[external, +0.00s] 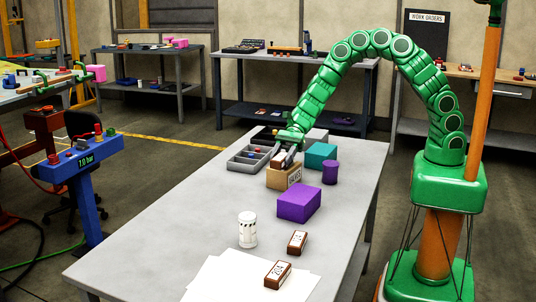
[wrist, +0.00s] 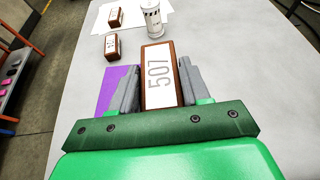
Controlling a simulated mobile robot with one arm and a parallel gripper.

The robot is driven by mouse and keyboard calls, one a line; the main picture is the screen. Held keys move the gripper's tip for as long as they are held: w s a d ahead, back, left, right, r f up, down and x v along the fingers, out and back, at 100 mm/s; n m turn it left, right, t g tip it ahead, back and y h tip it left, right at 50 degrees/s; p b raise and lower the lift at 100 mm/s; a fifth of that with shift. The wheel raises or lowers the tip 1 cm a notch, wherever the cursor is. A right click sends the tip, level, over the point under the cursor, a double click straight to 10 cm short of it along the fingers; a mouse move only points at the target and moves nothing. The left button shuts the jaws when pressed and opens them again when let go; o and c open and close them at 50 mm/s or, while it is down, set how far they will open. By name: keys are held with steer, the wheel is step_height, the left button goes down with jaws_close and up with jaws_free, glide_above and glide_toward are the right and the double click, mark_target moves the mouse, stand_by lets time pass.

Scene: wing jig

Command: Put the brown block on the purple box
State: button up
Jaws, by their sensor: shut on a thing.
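In the wrist view a brown block (wrist: 160,75) with a white top marked 507 sits between the two grey fingers of my gripper (wrist: 160,95), which is shut on it. In the external view my gripper (external: 288,152) is over the tan labelled box (external: 280,177), behind the purple box (external: 299,204); the held block is hard to make out there. The purple box stands on the table with a bare top. It shows partly in the wrist view (wrist: 112,88), left of my gripper and partly hidden by the left finger.
Two other brown blocks (external: 297,242) (external: 278,274) and a white cylinder (external: 247,229) are near the table's front, by white paper (external: 225,280). A teal box (external: 320,156), a purple cylinder (external: 330,172) and a grey divided tray (external: 247,158) stand around my gripper. The left table side is clear.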

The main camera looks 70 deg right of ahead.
glide_above(301, 192)
steer(key=shift+g, duration=0.4)
steer(key=shift+d+f, duration=0.15)
steer(key=shift+f, duration=3.4)
steer(key=shift+f, duration=0.1)
steer(key=o, duration=1.1)
steer(key=shift+v, duration=6.05)
